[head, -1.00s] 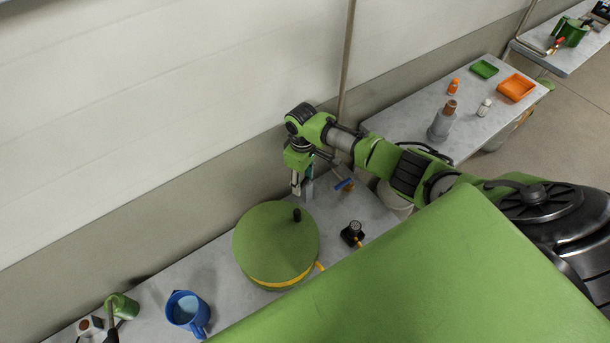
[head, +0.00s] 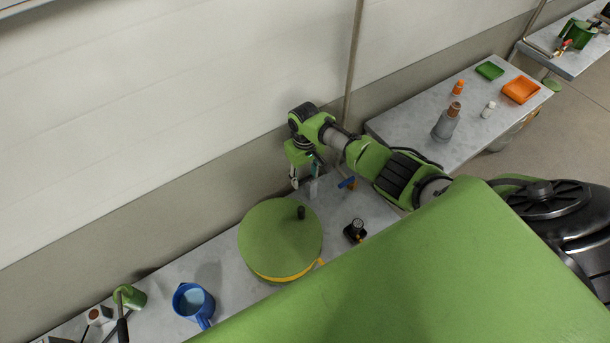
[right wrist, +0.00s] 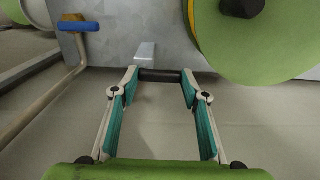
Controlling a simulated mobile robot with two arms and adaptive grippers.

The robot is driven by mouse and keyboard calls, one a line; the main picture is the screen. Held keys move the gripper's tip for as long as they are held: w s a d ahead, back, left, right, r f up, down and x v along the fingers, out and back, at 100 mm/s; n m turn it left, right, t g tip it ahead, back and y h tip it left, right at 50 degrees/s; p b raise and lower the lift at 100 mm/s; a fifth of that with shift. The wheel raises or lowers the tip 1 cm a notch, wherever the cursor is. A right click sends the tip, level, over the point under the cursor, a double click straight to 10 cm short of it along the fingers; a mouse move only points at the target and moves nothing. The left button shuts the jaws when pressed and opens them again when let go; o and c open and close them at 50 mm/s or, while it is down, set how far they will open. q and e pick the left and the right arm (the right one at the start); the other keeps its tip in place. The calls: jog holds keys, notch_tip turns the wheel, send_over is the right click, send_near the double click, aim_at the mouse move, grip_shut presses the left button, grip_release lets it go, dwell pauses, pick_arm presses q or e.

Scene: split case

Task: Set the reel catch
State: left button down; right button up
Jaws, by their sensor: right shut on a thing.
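The hose reel (head: 275,235) is a round green drum with a black knob (head: 301,212) on top and a yellow band low on its side. It stands on the grey bench; part of it shows in the right wrist view (right wrist: 255,45). My right gripper (head: 304,183) is behind the reel at the wall side of the bench. In the right wrist view my right gripper (right wrist: 162,78) is shut across a short black bar (right wrist: 160,75). A light grey arm (right wrist: 145,52) meets the bar, apparently the reel catch's lever. My left gripper is out of view.
A blue-handled tap (head: 346,183) on a pipe is close right of my right gripper. A black gauge (head: 355,231) sits right of the reel. A blue jug (head: 193,303) and a green cup (head: 130,297) stand at the left. A second bench (head: 410,120) holds bottles and trays.

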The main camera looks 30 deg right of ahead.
aim_at(305, 179)
jog(key=o, duration=1.1)
notch_tip(305, 179, up, 12)
dwell(0.5)
